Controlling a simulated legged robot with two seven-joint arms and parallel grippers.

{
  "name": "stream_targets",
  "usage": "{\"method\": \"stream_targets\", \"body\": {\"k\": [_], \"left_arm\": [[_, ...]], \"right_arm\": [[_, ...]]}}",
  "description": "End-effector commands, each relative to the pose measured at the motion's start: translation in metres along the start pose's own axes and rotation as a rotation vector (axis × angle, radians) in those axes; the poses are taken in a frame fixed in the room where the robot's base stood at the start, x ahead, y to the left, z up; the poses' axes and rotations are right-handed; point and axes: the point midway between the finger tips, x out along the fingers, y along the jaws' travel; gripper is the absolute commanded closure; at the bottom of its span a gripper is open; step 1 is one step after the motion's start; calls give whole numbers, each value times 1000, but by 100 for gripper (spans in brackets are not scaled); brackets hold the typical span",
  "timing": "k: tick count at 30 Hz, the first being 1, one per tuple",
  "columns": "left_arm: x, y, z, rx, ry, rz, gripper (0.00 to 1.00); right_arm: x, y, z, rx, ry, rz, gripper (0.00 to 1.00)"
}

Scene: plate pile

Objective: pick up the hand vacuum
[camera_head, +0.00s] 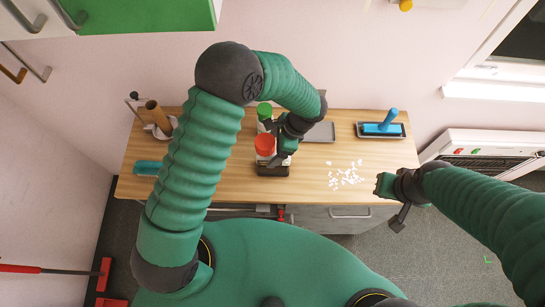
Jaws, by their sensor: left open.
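A blue thing with an upright handle (387,121) rests on a dark tray at the back right of the wooden table; it may be the hand vacuum, but I cannot tell for sure. My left gripper (281,151) is open over the back middle of the table, left of the blue thing and apart from it. It is close beside a red-topped container (265,145); whether they touch is unclear. My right gripper (391,200) is at the table's front right edge, apart from the blue thing; its jaw opening is not clear.
The wooden table (215,183) has scattered white bits (346,175) at right. A green-topped container (264,110) stands behind the red one. A grey tray (320,132) lies at the back. A teal object (147,167) and brown cylinder (158,118) are at left.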

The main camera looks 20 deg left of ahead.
Motion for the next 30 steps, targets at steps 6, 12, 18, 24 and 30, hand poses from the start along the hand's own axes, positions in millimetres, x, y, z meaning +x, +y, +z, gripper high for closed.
{"method": "stream_targets", "body": {"k": [6, 12, 18, 24, 30], "left_arm": [[10, -1, -2, 1, 1, -2, 18], [9, 0, -1, 1, 1, -3, 35], [9, 0, -1, 0, 1, -2, 61], [10, -1, 0, 0, 1, -2, 88], [10, -1, -1, 0, -1, -2, 100]], "right_arm": [[-2, 0, 0, 0, -1, 0, 100], [-2, 0, 0, 0, -1, 0, 100], [-2, 0, 0, 0, -1, 0, 100], [-2, 0, 0, 0, 0, 0, 100], [-2, 0, 0, 0, 0, 0, 100]]}}
